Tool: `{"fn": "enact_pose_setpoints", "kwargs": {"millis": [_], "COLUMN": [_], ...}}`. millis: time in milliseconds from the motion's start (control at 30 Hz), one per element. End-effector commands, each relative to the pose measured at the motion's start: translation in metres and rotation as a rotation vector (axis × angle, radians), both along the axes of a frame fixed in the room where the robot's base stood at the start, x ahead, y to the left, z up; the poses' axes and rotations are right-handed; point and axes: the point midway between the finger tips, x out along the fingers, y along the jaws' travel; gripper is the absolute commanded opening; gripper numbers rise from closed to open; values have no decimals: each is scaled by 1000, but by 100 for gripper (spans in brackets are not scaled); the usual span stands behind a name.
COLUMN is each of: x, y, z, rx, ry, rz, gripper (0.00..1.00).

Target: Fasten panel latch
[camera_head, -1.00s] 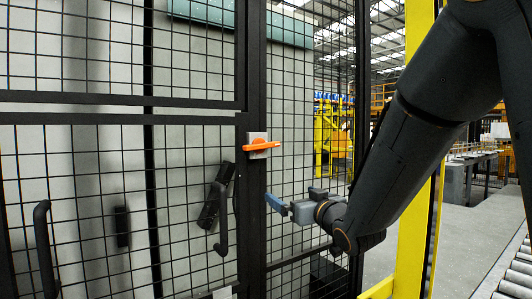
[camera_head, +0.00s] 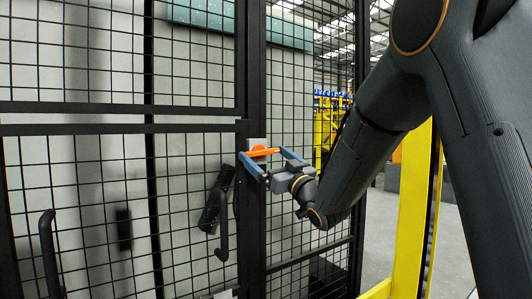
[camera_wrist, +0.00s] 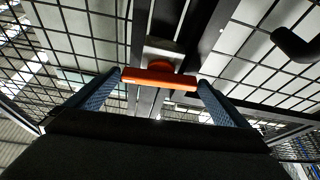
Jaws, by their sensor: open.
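The panel latch is an orange bar (camera_head: 263,152) on a light grey plate (camera_head: 257,143), fixed to the black post of the mesh panel. The bar lies roughly level, across the post. My gripper (camera_head: 268,157) is open at the latch, its two blue fingers pointing at the panel. In the wrist view the orange bar (camera_wrist: 160,79) spans nearly the whole gap between the fingertips (camera_wrist: 161,80), one at each end. Whether the fingers touch the bar I cannot tell. The grey plate (camera_wrist: 163,52) and a round orange hub show behind the bar.
Black mesh panels (camera_head: 190,185) fill the left and middle. A black door handle (camera_head: 223,215) stands out below and left of the latch, and another handle (camera_head: 46,250) is at far left. A yellow post (camera_head: 411,215) rises close to my arm on the right.

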Motion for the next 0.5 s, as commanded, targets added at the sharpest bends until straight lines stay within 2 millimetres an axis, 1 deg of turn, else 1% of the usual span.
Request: {"fn": "enact_pose_setpoints", "kwargs": {"millis": [300, 333, 500], "x": [3, 3, 3], "y": [2, 2, 2], "z": [1, 1, 1], "rx": [0, 0, 0], "ry": [0, 0, 0], "rz": [0, 0, 0], "gripper": [100, 98, 71]}}
